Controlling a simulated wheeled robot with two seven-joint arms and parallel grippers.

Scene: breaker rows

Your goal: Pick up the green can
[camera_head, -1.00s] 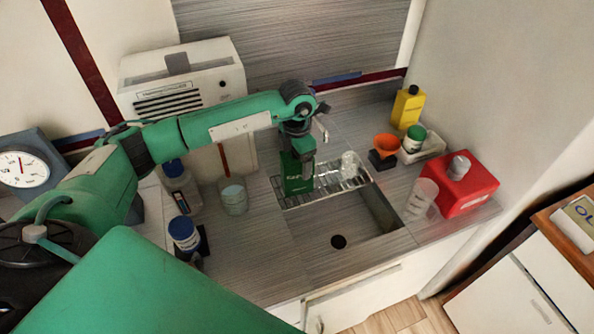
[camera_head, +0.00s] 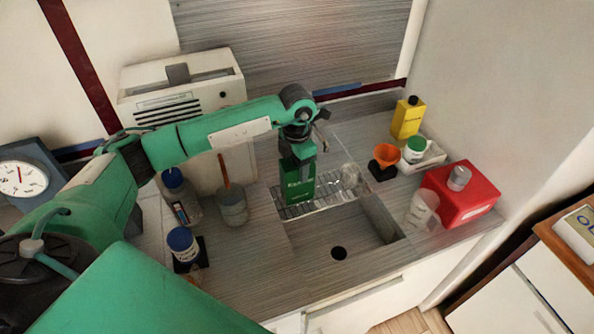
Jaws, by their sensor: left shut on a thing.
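The green can (camera_head: 299,191) is a boxy, dark green container with pale lettering. It stands about upright at the left part of the wire drying rack (camera_head: 328,199) behind the sink. My left gripper (camera_head: 300,166) points down from above and is shut on the upper part of the can. I cannot tell whether the can's base touches the rack. The fingertips are small and partly merge with the green of the can. My right gripper is not in view.
A clear glass (camera_head: 351,175) stands on the rack right of the can. The sink drain (camera_head: 339,253) is in front. Right are a red canister (camera_head: 462,196), clear beaker (camera_head: 422,209), orange funnel (camera_head: 386,155) and yellow bottle (camera_head: 407,118). Left are a cup (camera_head: 232,208) and blue-lidded jar (camera_head: 182,243).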

